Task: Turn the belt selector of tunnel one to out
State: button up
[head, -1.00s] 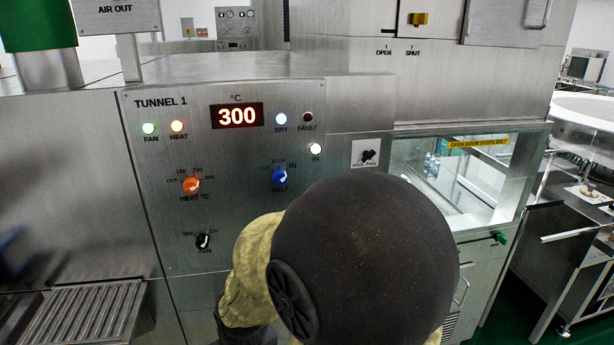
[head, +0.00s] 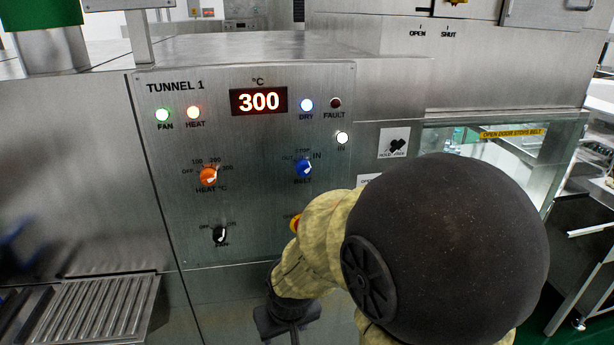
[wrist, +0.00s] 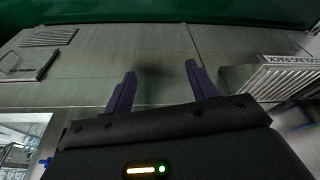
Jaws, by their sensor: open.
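The belt selector (head: 303,168) is a blue knob on the steel Tunnel 1 panel (head: 255,205). The IN lamp (head: 342,138) is lit white. My gripper (head: 288,328) shows as a dark shape low in the head view, well below the knob and partly cut off by the frame edge. In the wrist view my gripper (wrist: 160,86) has its two purple fingers apart with nothing between them. The knob does not show there.
The orange heat knob (head: 208,176) and black fan knob (head: 219,234) are left of the selector. A red and yellow control (head: 295,222) is partly hidden by my arm. A slatted rack (head: 95,308) stands low at left; a glass window (head: 490,155) is at right.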

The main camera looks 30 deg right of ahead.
aim_at(305, 173)
jog(key=w+d+r+m+t+h+b, duration=0.2)
jog(key=w+d+r+m+t+b, duration=0.1)
jog(key=w+d+r+t+b, duration=0.45)
jog(key=d+r+m+t+h+b, duration=0.1)
jog(key=d+r+t+b, duration=0.2)
jog(key=d+r+t, duration=0.3)
notch_tip(305, 173, up, 4)
jog(key=shift+w+d+f+t+h, duration=0.1)
jog(key=shift+w+d+t+h, duration=0.15)
jog(key=shift+w+t, duration=0.2)
jog(key=shift+w, duration=0.1)
jog(key=p+x, duration=0.1)
jog(key=x, duration=1.6)
jog(key=shift+w+p, duration=0.15)
jog(key=shift+p, duration=0.15)
